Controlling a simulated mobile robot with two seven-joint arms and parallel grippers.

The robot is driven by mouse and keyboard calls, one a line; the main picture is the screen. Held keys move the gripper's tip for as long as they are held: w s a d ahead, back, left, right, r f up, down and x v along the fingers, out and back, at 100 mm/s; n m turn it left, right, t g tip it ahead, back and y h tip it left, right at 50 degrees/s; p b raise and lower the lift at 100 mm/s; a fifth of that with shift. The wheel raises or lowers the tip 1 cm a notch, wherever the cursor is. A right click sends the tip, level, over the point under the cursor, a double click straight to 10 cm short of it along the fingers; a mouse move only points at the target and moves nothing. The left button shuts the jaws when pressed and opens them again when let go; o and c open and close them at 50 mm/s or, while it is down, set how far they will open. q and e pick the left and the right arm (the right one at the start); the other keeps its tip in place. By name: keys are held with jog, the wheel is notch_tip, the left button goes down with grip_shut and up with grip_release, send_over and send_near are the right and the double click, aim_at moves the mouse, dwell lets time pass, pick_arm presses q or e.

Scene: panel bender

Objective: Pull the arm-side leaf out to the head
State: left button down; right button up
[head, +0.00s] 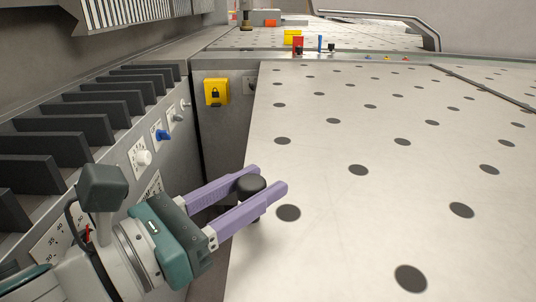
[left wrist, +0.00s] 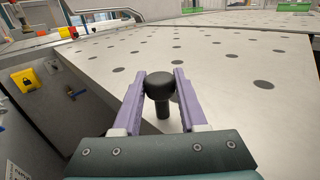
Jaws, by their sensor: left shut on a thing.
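The leaf (head: 330,200) is a large pale panel with dark round spots, filling the right of the head view; it also shows in the left wrist view (left wrist: 210,70). A black knob (head: 250,185) stands upright at its left edge. My left gripper (head: 262,180), with purple fingers, is shut on the knob, one finger on each side. In the left wrist view the round knob head (left wrist: 160,86) sits between the fingertips, its stem below. My right gripper is in neither view.
A grey side panel with dark slats (head: 75,120) and several small knobs runs along the left. A yellow lock plate (head: 216,92) is on the cabinet face beside the gap. Small red and yellow blocks (head: 293,40) stand at the back, near a curved metal rail (head: 385,20).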

pick_arm(q)
jog(key=a+b, duration=1.2)
jog(key=a, duration=1.4)
jog(key=shift+a, duration=0.4)
jog(key=shift+c, duration=2.2)
grip_release()
